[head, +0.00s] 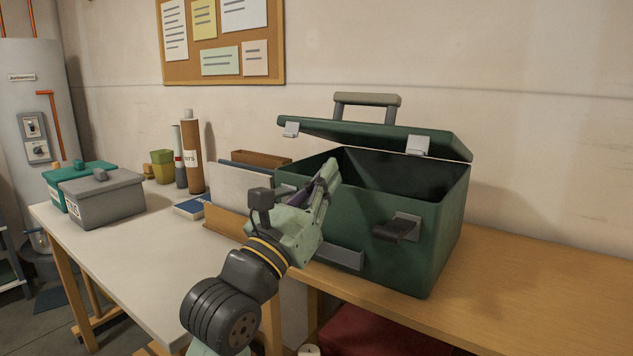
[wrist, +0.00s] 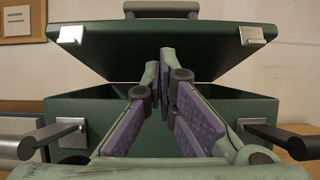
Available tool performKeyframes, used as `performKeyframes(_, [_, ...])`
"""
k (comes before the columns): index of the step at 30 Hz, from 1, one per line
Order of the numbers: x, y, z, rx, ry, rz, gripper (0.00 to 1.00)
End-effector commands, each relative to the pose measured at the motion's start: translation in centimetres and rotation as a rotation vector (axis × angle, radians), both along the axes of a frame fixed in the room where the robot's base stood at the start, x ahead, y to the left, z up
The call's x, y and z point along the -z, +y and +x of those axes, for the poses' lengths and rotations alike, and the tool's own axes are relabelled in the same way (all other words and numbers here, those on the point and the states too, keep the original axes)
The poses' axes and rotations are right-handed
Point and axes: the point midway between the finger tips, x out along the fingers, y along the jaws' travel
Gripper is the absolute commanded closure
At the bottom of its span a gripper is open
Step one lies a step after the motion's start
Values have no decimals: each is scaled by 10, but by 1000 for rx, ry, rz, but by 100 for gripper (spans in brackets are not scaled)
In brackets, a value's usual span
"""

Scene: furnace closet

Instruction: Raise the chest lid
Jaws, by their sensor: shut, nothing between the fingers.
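A dark green chest (head: 440,225) stands on the wooden bench; it also shows in the wrist view (wrist: 80,102). Its lid (head: 380,136) is partly raised and slopes up from the box, with a dark gap beneath it. In the wrist view the lid (wrist: 165,50) hangs above the fingers. The lid has a grey handle (head: 366,100) and two light metal latches (head: 417,146). My gripper (head: 330,168) is shut and empty, at the chest's front left, with its fingertips near the opening. In the wrist view my gripper (wrist: 160,75) points toward the gap; whether it touches the lid is unclear.
Black side handles (head: 397,229) jut from the chest's front. Left of it stand a file holder (head: 235,190), caulking tubes (head: 192,155) and lidded boxes (head: 103,197) on a pale table. A wall (head: 540,90) rises close behind. The bench (head: 530,290) is clear at right.

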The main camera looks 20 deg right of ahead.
Motion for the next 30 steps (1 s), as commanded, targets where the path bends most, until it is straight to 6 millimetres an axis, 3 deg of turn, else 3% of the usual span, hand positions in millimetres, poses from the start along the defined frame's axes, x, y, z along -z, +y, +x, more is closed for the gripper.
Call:
performKeyframes(6, [-19, -28, 20, 3, 0, 1, 100])
performKeyframes(12, [-26, -40, 30, 3, -1, 1, 100])
performKeyframes(30, [-32, -35, 32, 0, 7, 11, 100])
